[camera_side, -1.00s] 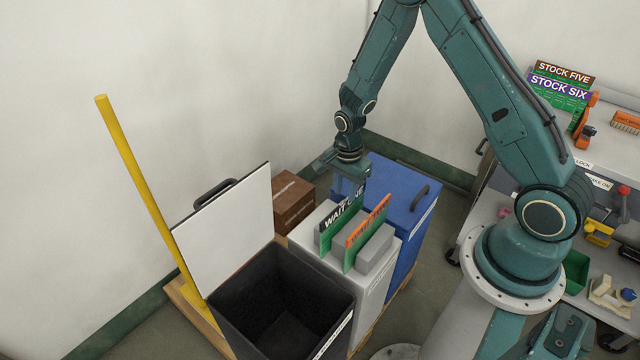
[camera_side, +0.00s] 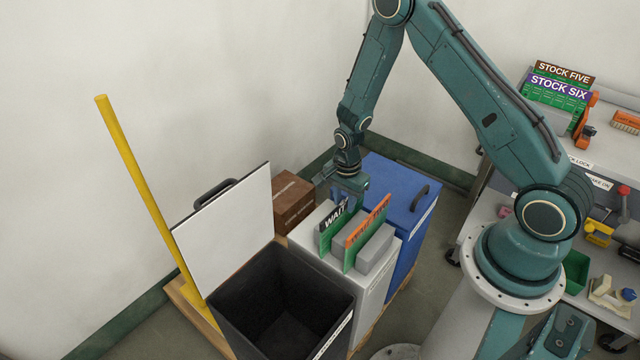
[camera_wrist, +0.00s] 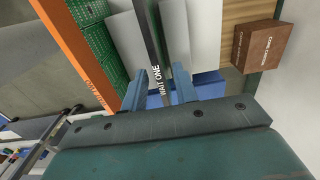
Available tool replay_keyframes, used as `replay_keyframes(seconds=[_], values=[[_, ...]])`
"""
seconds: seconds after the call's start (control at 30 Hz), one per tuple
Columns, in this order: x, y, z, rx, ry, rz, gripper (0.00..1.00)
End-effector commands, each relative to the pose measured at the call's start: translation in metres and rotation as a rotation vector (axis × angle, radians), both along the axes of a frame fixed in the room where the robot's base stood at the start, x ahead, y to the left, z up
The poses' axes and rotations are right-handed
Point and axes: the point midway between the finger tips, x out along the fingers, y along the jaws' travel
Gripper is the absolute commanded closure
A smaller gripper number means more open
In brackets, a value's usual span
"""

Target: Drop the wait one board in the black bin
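The wait one board (camera_side: 332,226), green with a black top strip lettered in white, stands upright in a grey holder on the white bin. In the wrist view the board (camera_wrist: 149,35) shows edge-on. My gripper (camera_side: 345,202) is low over the board's far end. In the wrist view my gripper (camera_wrist: 159,90) is open, its blue fingers apart on either side of the board's line, with gaps to it. The black bin (camera_side: 230,329) stands open in front of the white bin, its inside dark and no contents visible. The side view partly hides the fingertips.
An orange-topped green board (camera_side: 367,236) stands parallel, close beside the wait one board. A blue bin (camera_side: 402,222) is behind, a brown box (camera_side: 294,203) to the left. The black bin's raised lid (camera_side: 226,232) and a yellow post (camera_side: 150,195) rise on the left.

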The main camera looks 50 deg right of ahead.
Motion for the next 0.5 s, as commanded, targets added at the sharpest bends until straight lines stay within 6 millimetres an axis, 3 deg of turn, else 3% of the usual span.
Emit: replay_keyframes(seconds=[0.03,0.17,0.5], values=[[-0.0001,0.0,0.0,0.0,0.0,0.0,0.77],[-0.0001,0.0,0.0001,0.0,0.0,0.0,1.0],[0.0002,0.0,0.0037,0.0,-0.001,0.0,1.0]])
